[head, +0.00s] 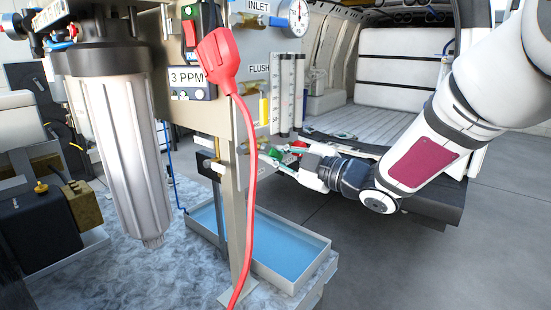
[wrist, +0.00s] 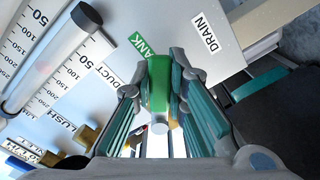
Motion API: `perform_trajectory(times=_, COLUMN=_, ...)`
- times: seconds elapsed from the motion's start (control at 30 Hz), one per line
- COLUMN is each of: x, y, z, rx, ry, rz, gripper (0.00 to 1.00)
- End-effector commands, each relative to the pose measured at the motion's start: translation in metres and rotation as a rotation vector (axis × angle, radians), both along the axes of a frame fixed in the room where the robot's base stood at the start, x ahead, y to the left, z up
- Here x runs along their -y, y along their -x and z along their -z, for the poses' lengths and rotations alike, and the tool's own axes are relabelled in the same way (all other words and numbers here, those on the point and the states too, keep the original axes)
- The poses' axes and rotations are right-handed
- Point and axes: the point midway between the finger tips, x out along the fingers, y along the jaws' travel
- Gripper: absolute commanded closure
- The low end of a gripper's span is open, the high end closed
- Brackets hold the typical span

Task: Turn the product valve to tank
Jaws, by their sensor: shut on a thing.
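The product valve's green handle (wrist: 158,88) is in the middle of the wrist view, on the white panel beside the partly covered PRODUCT label (wrist: 108,76). My gripper (wrist: 158,80) is shut on this handle, one finger on each side. The green TANK label (wrist: 141,44) lies just up and left of the handle, partly hidden. The white DRAIN label (wrist: 205,34) lies up and right. I cannot tell exactly which way the handle points. In the head view my gripper (head: 284,160) reaches in from the right to the panel's edge, with a bit of green at its tips.
Two clear flow tubes (head: 286,93) stand above my gripper on the panel. A red plug and cord (head: 222,62) hang in front of the post. A blue-bottomed tray (head: 283,245) lies below. A filter housing (head: 125,140) stands left. Open floor lies to the right.

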Motion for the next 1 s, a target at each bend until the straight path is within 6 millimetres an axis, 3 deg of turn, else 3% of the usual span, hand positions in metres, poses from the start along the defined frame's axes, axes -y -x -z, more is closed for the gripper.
perform_trajectory(times=0.33, x=0.000, y=0.000, z=0.001, rx=-0.001, ry=0.002, rz=0.000, gripper=1.00)
perform_trajectory(times=0.37, x=0.000, y=0.000, z=0.001, rx=-0.001, ry=0.002, rz=0.000, gripper=0.80)
perform_trajectory(times=0.43, x=0.000, y=0.000, z=0.001, rx=-0.001, ry=0.002, rz=0.000, gripper=0.65)
perform_trajectory(times=0.77, x=0.001, y=0.001, z=0.000, rx=0.000, ry=0.000, rz=0.001, gripper=0.65)
perform_trajectory(times=1.0, x=0.024, y=0.018, z=0.000, rx=0.000, ry=0.001, rz=0.004, gripper=0.65)
